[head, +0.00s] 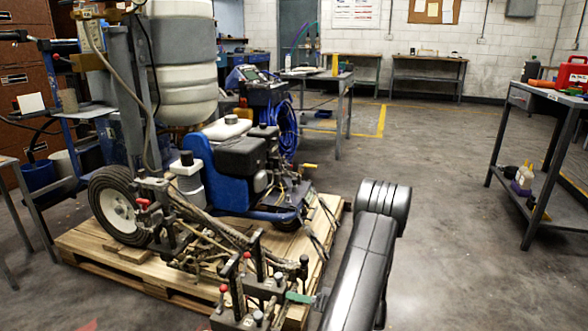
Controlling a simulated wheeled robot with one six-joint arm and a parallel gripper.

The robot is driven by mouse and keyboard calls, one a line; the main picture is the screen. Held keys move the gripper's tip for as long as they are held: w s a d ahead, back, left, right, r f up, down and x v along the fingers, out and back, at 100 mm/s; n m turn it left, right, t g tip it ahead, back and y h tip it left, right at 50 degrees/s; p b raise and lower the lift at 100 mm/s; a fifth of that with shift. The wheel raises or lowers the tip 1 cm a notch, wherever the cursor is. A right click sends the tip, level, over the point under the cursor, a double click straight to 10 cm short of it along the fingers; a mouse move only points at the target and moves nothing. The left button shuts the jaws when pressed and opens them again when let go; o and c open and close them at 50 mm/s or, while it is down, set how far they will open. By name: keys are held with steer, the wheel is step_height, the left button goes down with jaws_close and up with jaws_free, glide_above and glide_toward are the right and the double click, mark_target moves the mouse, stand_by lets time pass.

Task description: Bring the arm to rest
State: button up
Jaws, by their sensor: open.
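My arm (362,262) shows in the head view as dark grey links. It rises from the bottom edge, right of centre, to a rounded joint (383,203) in front of the floor. I cannot make out my gripper in this view. The line striper (240,160) stands on a wooden pallet (105,252) to the left of my arm. Its front bars and clamps (255,285) come close to my arm in the picture. I cannot tell whether they touch.
A metal workbench (535,100) with a red case (572,72) and bottles (525,177) stands at the right. A cart (50,180) is at the left. Benches (428,60) line the back wall. The concrete floor (440,190) between my arm and the right bench is clear.

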steer(key=shift+d+r+m+p, duration=0.1)
steer(key=shift+m+p, duration=3.15)
steer(key=shift+m, duration=6.55)
